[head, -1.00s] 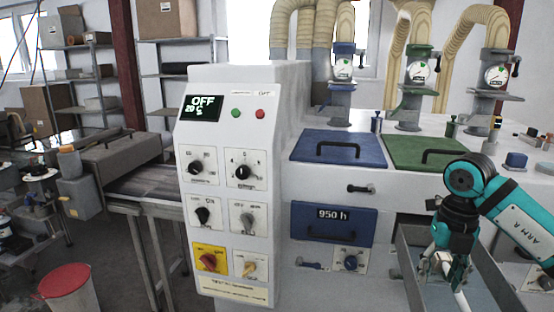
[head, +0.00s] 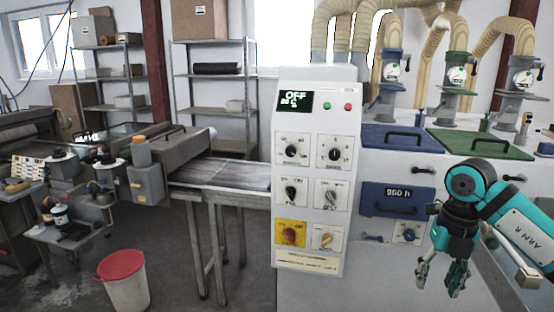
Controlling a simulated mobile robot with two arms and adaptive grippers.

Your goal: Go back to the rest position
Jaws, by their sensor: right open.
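My right gripper (head: 438,277) hangs at the lower right in the head view, with its fingers pointing down. The fingers are spread, with nothing between them. It is in front of the white machine body, near the grey metal tray (head: 490,284). My left gripper is not in the picture. The white control panel (head: 312,165) stands in the middle, with several knobs and a dark display reading OFF.
Blue lid (head: 395,139) and green lid (head: 482,145) lie on the machine top at right. A conveyor table (head: 222,175) runs left of the panel. A red-lidded white bin (head: 124,283) stands on the floor. Floor between bin and machine is partly clear.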

